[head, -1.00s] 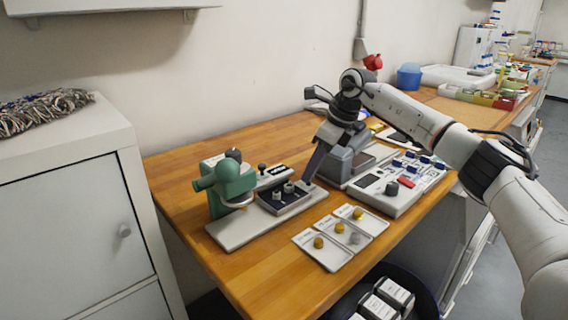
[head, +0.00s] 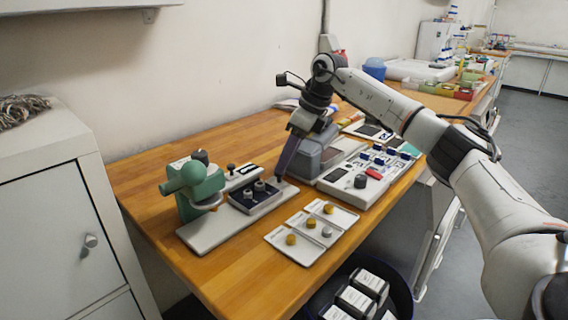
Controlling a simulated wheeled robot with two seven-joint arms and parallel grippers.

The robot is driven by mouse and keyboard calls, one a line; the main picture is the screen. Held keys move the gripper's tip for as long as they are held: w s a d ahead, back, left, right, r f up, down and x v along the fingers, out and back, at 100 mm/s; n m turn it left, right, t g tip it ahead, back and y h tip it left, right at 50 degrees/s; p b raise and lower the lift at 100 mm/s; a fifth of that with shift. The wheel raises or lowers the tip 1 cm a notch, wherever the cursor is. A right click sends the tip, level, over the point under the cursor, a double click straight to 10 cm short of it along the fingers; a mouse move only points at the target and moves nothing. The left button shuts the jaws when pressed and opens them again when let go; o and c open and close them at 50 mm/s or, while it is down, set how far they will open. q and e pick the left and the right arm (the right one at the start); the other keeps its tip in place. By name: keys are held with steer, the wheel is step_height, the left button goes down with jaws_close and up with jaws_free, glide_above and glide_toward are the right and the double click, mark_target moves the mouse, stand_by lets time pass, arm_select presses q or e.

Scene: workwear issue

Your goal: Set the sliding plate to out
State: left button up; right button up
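A green press (head: 190,190) stands on a long pale base (head: 198,237) on the wooden table. The sliding plate (head: 268,205) is dark, carries two small grey dies, and sits on the base to the right of the press head. My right gripper (head: 280,177) points down at the right end of the plate. Its tip is at or just behind the plate's far right edge; I cannot tell whether it touches. The fingers show edge-on, so their opening is hidden. My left gripper is out of view.
Small white trays (head: 272,240) with yellow and grey pieces lie in front of the plate. Bare table (head: 222,275) lies at the front left.

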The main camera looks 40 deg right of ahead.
steer(key=v, duration=0.8)
steer(key=shift+f, duration=0.1)
